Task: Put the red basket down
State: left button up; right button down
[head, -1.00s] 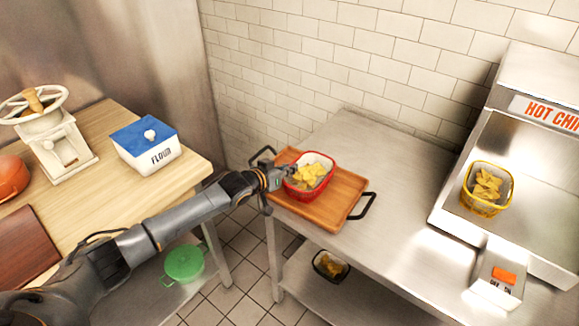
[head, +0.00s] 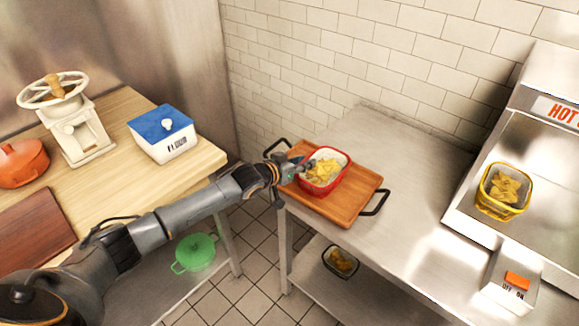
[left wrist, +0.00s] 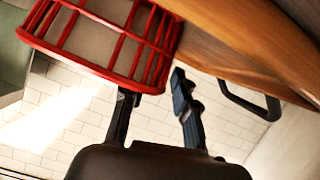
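The red basket (head: 322,187), a wire basket with a pale liner and yellow chips, sits upright on a wooden tray (head: 347,204) with black handles. My left gripper (head: 307,165) is at the basket's left rim in the head view. In the left wrist view the basket (left wrist: 100,62) fills the upper left and the tray (left wrist: 235,50) the upper right. There my left gripper (left wrist: 152,90) has its two fingers spread apart. One fingertip is partly hidden behind the basket's rim, and the other is clear of it. My right gripper is not in view.
The tray lies on a steel counter (head: 409,167) against a tiled wall. A yellow basket (head: 502,208) of chips stands in the hot-chip station at right. A dark basket (head: 340,261) is on the lower shelf. A wooden counter with a flour box (head: 165,133) is at left.

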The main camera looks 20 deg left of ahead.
pick_arm(q)
jog(key=v, duration=1.1)
jog(key=shift+s+b, duration=0.2)
jog(key=shift+b, duration=0.25)
jog(key=shift+a, duration=0.1)
